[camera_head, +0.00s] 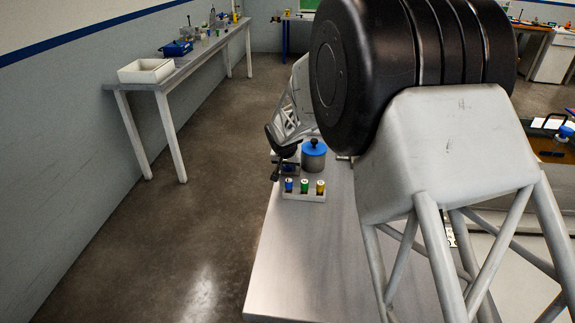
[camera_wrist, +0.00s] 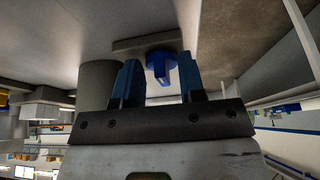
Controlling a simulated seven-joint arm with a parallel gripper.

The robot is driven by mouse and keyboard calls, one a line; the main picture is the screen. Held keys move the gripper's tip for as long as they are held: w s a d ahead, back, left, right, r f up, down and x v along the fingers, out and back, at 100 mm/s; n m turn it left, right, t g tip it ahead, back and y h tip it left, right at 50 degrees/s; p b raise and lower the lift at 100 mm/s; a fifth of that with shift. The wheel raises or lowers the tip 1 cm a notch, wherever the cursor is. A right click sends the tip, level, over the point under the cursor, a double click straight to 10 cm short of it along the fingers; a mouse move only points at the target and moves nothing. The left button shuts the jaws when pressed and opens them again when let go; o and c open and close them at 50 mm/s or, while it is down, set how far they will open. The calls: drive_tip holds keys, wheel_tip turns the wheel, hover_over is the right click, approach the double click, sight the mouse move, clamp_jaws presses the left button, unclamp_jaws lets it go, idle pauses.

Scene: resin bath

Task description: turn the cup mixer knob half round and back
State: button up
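The blue mixer knob (camera_wrist: 158,66), a round disc with a raised bar, shows in the wrist view in front of a grey block (camera_wrist: 130,46). My gripper (camera_wrist: 160,76) is open, with one blue finger on each side of the knob. I see gaps between the fingers and the bar, so it does not look gripped. In the head view my gripper (camera_head: 279,163) is a small dark shape at the bench's left edge, beside a grey pot (camera_head: 314,163) with a blue lid and black top. The knob cannot be made out clearly there.
A white rack (camera_head: 304,196) with blue, green and yellow vials stands in front of the pot. A grey cylinder (camera_wrist: 98,84) stands close to my left finger in the wrist view. The near bench top (camera_head: 300,255) is clear. My arm hides much of the right side.

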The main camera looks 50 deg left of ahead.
drive_tip(key=v, duration=0.7)
drive_tip(key=shift+r, duration=0.25)
idle(0.4)
